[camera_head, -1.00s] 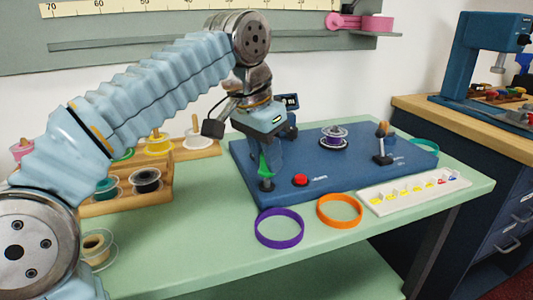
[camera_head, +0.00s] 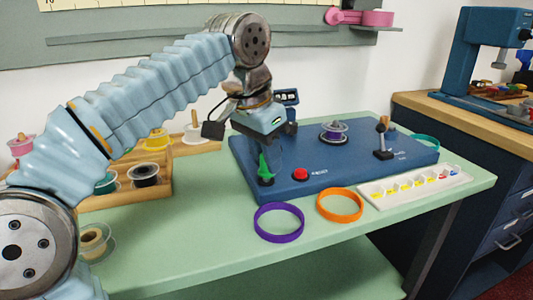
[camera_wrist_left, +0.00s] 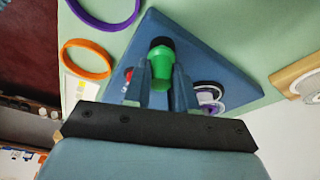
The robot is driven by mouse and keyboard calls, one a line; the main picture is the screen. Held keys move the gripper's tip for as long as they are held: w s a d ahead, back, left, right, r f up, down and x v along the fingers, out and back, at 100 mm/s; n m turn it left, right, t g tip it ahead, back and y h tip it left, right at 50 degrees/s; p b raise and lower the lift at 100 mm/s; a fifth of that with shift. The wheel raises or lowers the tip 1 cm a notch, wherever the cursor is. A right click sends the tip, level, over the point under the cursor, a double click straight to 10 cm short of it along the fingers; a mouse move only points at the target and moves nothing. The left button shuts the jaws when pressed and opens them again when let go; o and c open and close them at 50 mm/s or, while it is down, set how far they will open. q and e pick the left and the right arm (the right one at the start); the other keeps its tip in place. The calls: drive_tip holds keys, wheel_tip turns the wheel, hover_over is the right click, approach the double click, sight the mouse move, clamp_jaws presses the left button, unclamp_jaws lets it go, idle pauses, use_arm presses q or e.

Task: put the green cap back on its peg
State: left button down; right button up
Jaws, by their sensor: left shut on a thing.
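The green cap (camera_head: 264,166) is upright between the fingers of my left gripper (camera_head: 267,155), which is shut on it. It sits right over a black round base (camera_head: 266,181) at the near left corner of the blue board. In the left wrist view the green cap (camera_wrist_left: 161,62) shows between the two fingertips (camera_wrist_left: 160,73), with a dark round part (camera_wrist_left: 162,42) at its far end. The peg itself is hidden, and I cannot tell whether the cap is fully seated. My right gripper is not in view.
The blue board (camera_head: 340,172) also bears a red button (camera_head: 300,174), a purple-wound spool (camera_head: 333,131) and a short post (camera_head: 383,138). Purple (camera_head: 279,222) and orange (camera_head: 340,204) rings and a white tray (camera_head: 415,186) lie in front. Wooden spool racks (camera_head: 125,194) stand left.

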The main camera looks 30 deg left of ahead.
use_arm(q)
drive_tip(key=shift+f, duration=0.45)
drive_tip(key=c, duration=0.8)
unclamp_jaws()
drive_tip(key=shift+c, duration=0.2)
wheel_tip(320, 180, up, 7)
drive_tip(key=p, duration=0.7)
drive_tip(key=shift+r, duration=0.15)
